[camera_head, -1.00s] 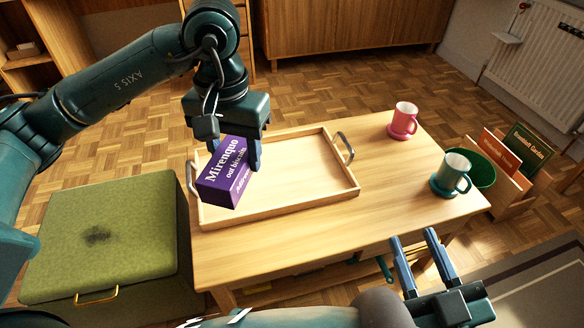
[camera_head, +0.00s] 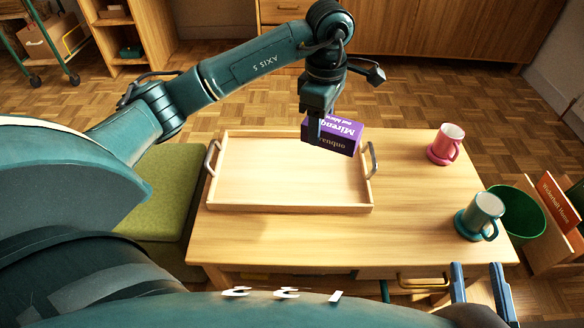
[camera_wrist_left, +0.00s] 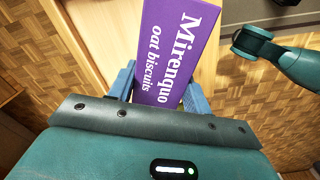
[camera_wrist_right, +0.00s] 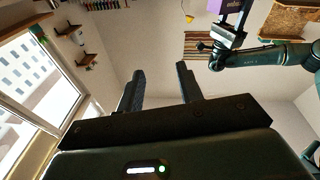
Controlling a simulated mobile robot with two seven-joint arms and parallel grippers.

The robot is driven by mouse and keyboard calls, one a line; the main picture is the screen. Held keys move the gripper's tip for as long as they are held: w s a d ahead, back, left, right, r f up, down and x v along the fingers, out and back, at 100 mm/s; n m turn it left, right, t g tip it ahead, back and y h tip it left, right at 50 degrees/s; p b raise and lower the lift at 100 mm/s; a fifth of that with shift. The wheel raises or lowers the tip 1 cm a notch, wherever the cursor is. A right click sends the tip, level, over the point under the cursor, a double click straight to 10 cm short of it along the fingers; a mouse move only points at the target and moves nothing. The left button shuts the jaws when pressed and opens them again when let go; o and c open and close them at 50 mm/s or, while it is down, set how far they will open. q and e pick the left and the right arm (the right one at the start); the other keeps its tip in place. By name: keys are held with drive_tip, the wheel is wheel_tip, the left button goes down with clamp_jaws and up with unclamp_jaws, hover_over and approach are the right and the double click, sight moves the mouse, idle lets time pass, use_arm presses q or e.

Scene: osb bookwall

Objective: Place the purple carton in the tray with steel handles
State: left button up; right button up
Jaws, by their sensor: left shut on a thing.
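The purple carton (camera_head: 336,137), printed "Mirenquo oat biscuits", is held by my left gripper (camera_head: 318,126). In the left wrist view the carton (camera_wrist_left: 172,50) sits between both fingers (camera_wrist_left: 160,92). In the head view it appears over the right back part of the tray; I cannot tell the exact height. The light wooden tray (camera_head: 290,208) with steel handles lies on the table, and its visible floor is empty. My right gripper (camera_head: 480,282) is at the lower right of the head view, beyond the table's front edge. Its fingers (camera_wrist_right: 160,88) stand apart with nothing between them.
A pink mug (camera_head: 444,146) and a teal mug (camera_head: 481,214) stand on the wooden table (camera_head: 420,238), right of the tray. A green bin (camera_head: 520,212) and a book crate stand beyond the table's right edge. A green padded stool (camera_head: 160,205) is at the left.

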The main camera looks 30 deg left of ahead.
use_arm(q)
drive_tip(key=w+a+f+n, duration=0.3)
drive_tip(key=a+f+n, duration=0.15)
drive_tip(key=n, duration=1.85)
hover_over(291, 176)
wheel_tip(291, 176, down, 7)
wheel_tip(291, 176, down, 5)
drive_tip(key=shift+f+b, duration=0.1)
drive_tip(key=shift+b, duration=0.45)
drive_tip(key=shift+f, duration=0.25)
wheel_tip(291, 176, down, 4)
drive_tip(key=shift+r+b, duration=0.1)
drive_tip(key=shift+b, duration=0.85)
drive_tip(key=shift+f, duration=0.4)
drive_tip(key=shift+r, duration=0.1)
use_arm(e)
drive_tip(key=shift+a+m, duration=0.3)
drive_tip(key=shift+a, duration=0.05)
drive_tip(key=shift+f, duration=0.1)
